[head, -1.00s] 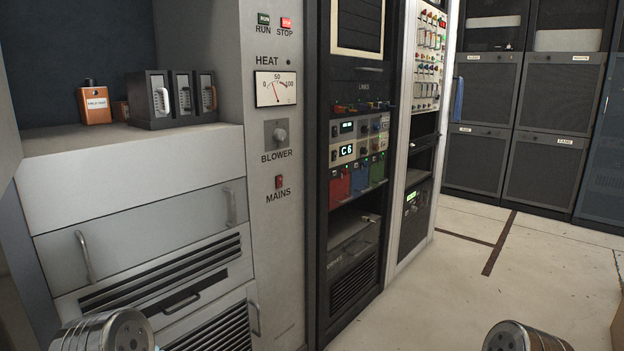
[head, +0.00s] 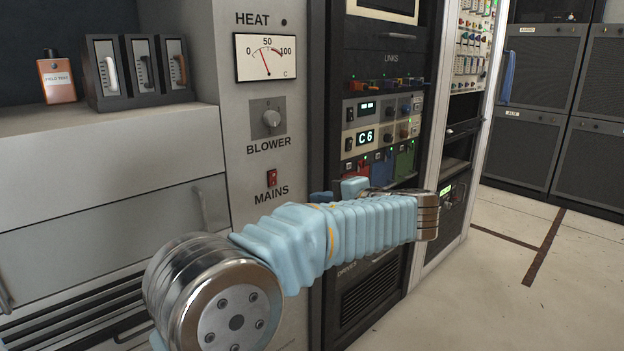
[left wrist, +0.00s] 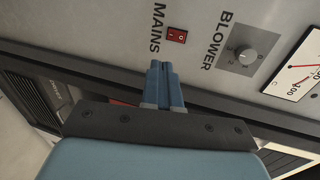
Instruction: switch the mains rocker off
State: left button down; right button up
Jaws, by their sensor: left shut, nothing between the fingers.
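The mains rocker (head: 272,178) is a small red switch on the grey panel, above the MAINS label and below the blower knob. It also shows in the left wrist view (left wrist: 177,37), just beyond the fingertips. My left gripper (head: 318,197) is shut and empty, to the right of the rocker and slightly lower in the head view. Its blue fingers lie together in the left wrist view (left wrist: 161,66), with a visible gap to the rocker there. My arm hides part of the panel below the label. My right gripper is out of view.
The blower knob (head: 271,118) and heat meter (head: 265,57) sit above the rocker. A black rack with coloured links and modules (head: 385,108) stands to the right. A shelf at left holds an orange box (head: 57,79) and a dark lever unit (head: 137,72).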

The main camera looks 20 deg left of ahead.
pick_arm(q)
notch_tip(320, 180, up, 2)
jog(key=shift+d+r+n+y, duration=0.1)
jog(key=shift+d+n+y, duration=0.05)
jog(key=shift+n+y, duration=0.15)
jog(key=p, duration=0.1)
send_near(273, 175)
jog(key=x, duration=0.5)
jog(key=shift+f, duration=0.4)
jog(key=shift+w+a, duration=0.25)
jog(key=shift+a, duration=0.45)
jog(key=shift+w+a+r, duration=0.15)
jog(key=shift+a+r, duration=0.05)
jog(key=shift+a, duration=0.1)
